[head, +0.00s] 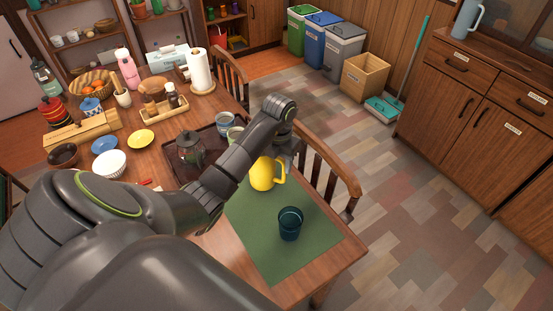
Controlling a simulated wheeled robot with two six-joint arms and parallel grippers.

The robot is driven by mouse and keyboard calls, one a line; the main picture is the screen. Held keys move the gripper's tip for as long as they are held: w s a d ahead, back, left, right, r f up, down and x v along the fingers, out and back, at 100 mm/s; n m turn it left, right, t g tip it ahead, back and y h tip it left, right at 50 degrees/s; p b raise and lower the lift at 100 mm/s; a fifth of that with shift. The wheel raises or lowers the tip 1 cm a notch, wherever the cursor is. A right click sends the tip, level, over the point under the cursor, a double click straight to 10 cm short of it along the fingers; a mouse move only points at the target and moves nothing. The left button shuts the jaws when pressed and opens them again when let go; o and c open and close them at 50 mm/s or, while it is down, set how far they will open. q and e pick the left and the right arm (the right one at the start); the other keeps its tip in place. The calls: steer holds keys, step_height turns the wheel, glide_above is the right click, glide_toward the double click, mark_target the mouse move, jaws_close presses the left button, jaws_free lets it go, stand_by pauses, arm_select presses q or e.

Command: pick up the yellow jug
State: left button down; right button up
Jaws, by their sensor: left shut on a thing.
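The yellow jug (263,176) is upright at the far end of the green mat (270,240), its handle on the right. My left arm reaches across the table from the left and bends down beside the jug. My left gripper (283,156) is at the jug's upper right, by the handle, shut on the jug. The arm and wrist hide part of the jug's far side and most of the fingers. I cannot tell whether the jug's base touches the mat. My right gripper is not in view.
A dark blue glass (290,223) stands on the mat in front of the jug. A wooden chair (325,170) stands against the table's right edge.

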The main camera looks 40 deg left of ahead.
arm_select(q)
steer(key=shift+r, duration=0.6)
step_height(320, 180, up, 4)
steer(key=shift+p, duration=0.75)
steer(key=shift+r+p, duration=2.1)
steer(key=shift+p, duration=0.1)
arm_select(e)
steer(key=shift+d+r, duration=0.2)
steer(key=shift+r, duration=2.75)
arm_select(q)
steer(key=shift+r, duration=0.15)
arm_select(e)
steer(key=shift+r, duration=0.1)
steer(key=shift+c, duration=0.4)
